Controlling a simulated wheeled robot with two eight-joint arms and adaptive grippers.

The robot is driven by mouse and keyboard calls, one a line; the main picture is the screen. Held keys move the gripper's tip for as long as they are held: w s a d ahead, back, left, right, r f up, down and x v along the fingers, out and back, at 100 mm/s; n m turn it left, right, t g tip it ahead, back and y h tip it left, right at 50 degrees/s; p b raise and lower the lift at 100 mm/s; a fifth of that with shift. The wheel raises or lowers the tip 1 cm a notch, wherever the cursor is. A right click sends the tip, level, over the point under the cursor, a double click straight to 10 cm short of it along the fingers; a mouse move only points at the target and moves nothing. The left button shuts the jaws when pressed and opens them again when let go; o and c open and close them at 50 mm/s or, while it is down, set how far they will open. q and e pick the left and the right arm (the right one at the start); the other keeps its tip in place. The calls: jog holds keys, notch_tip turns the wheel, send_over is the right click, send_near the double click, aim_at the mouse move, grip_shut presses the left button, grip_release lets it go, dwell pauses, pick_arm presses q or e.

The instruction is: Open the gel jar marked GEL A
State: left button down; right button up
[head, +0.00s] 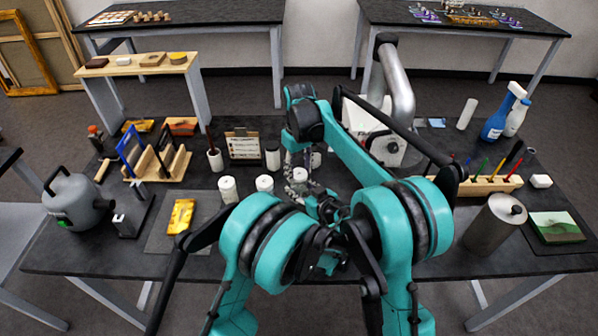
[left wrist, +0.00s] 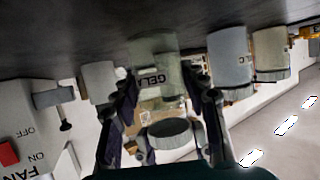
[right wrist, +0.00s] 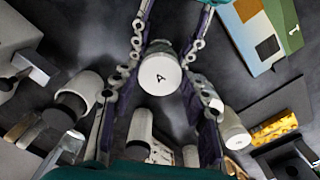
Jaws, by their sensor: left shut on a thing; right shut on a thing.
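The translucent jar marked GEL A (left wrist: 152,62) is held between my left gripper's (left wrist: 160,82) fingers in the left wrist view, which shows the table at its top. A grey ribbed lid (left wrist: 170,133) appears apart from the jar there, with a tan background between them. In the right wrist view, the white lid marked A (right wrist: 160,75) is between my right gripper's (right wrist: 162,72) fingertips, and left gripper fingers come in from the top. In the head view, both grippers meet around a white lid (head: 299,174); the jar is mostly hidden.
White-lidded jars (head: 228,188) (head: 265,184) stand just left of the grippers. A clipboard (head: 243,146) stands behind. A fume extractor (head: 388,145) is behind right. A grey kettle-like vessel (head: 75,205), a gilt piece (head: 181,216) and a metal cylinder (head: 494,222) flank the work area.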

aim_at(299, 173)
jog(key=shift+r, duration=0.1)
jog(key=shift+r, duration=1.95)
pick_arm(q)
jog(key=c, duration=0.7)
grip_release()
jog(key=shift+c, duration=0.2)
